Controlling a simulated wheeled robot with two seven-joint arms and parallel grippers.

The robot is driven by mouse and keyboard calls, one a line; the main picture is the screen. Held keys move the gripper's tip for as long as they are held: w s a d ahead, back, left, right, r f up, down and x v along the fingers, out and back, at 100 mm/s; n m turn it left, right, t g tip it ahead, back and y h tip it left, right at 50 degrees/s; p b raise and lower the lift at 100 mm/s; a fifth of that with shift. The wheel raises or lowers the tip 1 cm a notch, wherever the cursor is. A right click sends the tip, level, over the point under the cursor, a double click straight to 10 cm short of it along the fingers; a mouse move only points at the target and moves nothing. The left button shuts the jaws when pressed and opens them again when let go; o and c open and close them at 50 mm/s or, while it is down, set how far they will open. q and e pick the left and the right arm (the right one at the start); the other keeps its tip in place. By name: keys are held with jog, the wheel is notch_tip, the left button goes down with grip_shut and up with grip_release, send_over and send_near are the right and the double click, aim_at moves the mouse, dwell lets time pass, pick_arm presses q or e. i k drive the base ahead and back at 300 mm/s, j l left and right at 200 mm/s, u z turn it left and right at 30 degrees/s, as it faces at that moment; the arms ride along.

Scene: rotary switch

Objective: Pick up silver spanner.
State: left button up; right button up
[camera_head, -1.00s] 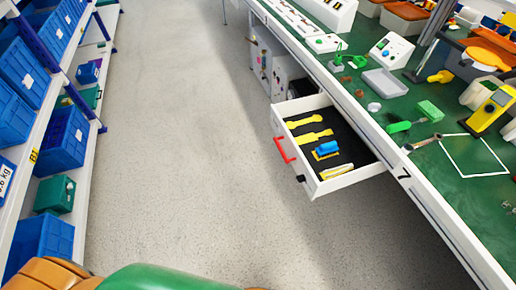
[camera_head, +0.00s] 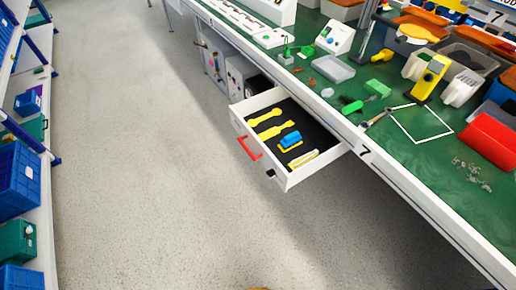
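Neither of my grippers is in view, and nothing is seen touching the tool.
An open white drawer (camera_head: 238,118) with a red handle juts out below the bench and holds yellow tools and a blue-and-yellow item. The grey floor is clear.

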aim_at(388, 112)
jog(key=i+l+z, duration=0.25)
jog(key=z, duration=0.15)
jog(key=i+l+z, duration=0.25)
jog(key=z, duration=0.2)
jog(key=i+l+z, duration=0.1)
jog(key=i+z, duration=0.3)
jog(key=k, duration=0.15)
